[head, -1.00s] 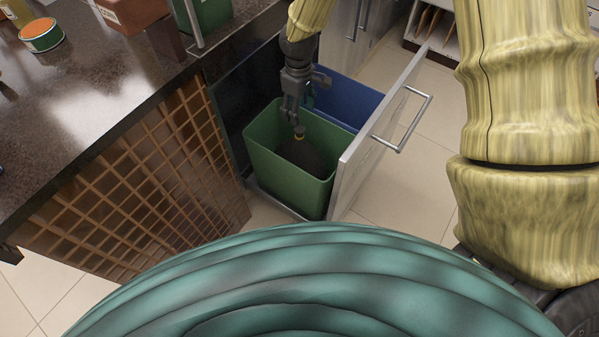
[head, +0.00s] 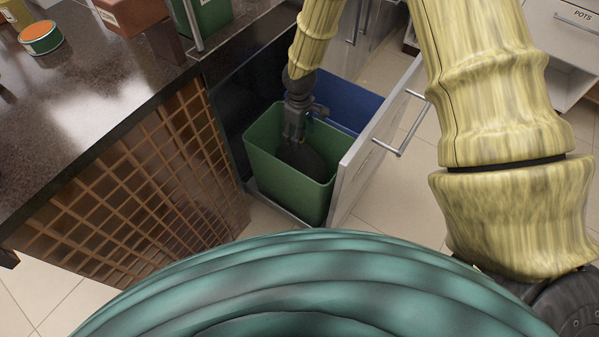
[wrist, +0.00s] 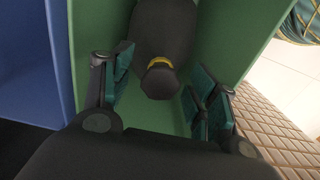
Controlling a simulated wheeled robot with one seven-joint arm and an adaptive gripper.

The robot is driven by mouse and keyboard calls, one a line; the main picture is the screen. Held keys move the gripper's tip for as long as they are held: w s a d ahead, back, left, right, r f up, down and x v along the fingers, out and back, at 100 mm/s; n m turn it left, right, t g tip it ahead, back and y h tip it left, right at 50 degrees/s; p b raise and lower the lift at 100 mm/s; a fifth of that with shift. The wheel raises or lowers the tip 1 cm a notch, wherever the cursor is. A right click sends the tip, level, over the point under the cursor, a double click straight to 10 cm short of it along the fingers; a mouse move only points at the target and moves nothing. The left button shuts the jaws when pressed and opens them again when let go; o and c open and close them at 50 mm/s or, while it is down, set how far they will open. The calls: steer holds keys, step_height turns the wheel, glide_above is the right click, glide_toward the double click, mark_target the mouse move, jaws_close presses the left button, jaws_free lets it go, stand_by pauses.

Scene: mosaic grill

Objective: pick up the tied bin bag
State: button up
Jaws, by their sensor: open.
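The tied bin bag (head: 304,160) is black and sits inside the green bin (head: 318,203) of the pulled-out drawer. In the wrist view the bag (wrist: 165,30) shows a yellow tie (wrist: 172,64) round its neck, with a dark knotted top (wrist: 159,82) below it in the picture. My gripper (head: 294,138) reaches down into the green bin over the bag. In the wrist view my gripper (wrist: 160,92) is open, with one teal-padded finger on each side of the knotted top. Gaps show between the fingers and the top. In the head view the gripper hides the tie.
A blue bin (head: 345,105) stands behind the green one. The drawer front (head: 372,145) with its bar handle (head: 405,125) is close on the right. A dark countertop (head: 95,95) and a wooden lattice (head: 150,185) are on the left.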

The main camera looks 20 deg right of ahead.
steer(key=shift+f, duration=0.5)
steer(key=shift+c, duration=0.2)
jaws_close()
